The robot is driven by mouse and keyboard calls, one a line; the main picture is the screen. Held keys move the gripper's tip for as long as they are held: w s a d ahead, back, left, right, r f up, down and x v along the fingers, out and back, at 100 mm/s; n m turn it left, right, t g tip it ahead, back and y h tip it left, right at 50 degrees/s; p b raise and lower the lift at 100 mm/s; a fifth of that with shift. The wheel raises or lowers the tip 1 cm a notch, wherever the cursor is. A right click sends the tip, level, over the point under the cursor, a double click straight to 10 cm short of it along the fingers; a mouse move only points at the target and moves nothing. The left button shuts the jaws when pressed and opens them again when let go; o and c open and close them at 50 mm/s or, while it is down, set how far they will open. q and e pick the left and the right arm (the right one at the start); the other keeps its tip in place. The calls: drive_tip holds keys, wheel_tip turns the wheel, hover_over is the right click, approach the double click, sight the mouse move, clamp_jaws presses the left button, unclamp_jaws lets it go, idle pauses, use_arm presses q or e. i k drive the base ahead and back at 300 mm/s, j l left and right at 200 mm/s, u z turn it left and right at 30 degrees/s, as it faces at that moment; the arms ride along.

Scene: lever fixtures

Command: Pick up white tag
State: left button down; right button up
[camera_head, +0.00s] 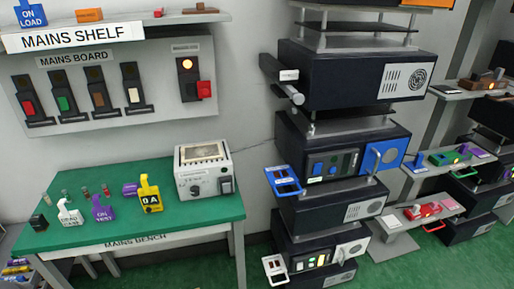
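A white tag (70,214) with dark lettering and a loop at its top is on the green bench (190,210), near its front left part. The lettering is too small to read surely. A purple tag (102,209) stands just to its right, and a yellow tag (150,195) marked "0 A" is farther right. Neither of my grippers shows in this view.
A grey instrument box (205,172) stands at the bench's back right. Small vials (85,192) and a black block (38,222) are near the white tag. The mains board (120,85) and mains shelf (120,30) are above. Dark equipment racks (345,135) stand to the right.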

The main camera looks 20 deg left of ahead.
sight(72, 217)
drive_tip(key=u, duration=2.15)
drive_tip(key=z, duration=1.75)
drive_tip(key=u, duration=1.75)
drive_tip(key=j+z, duration=0.1)
drive_tip(key=j, duration=0.2)
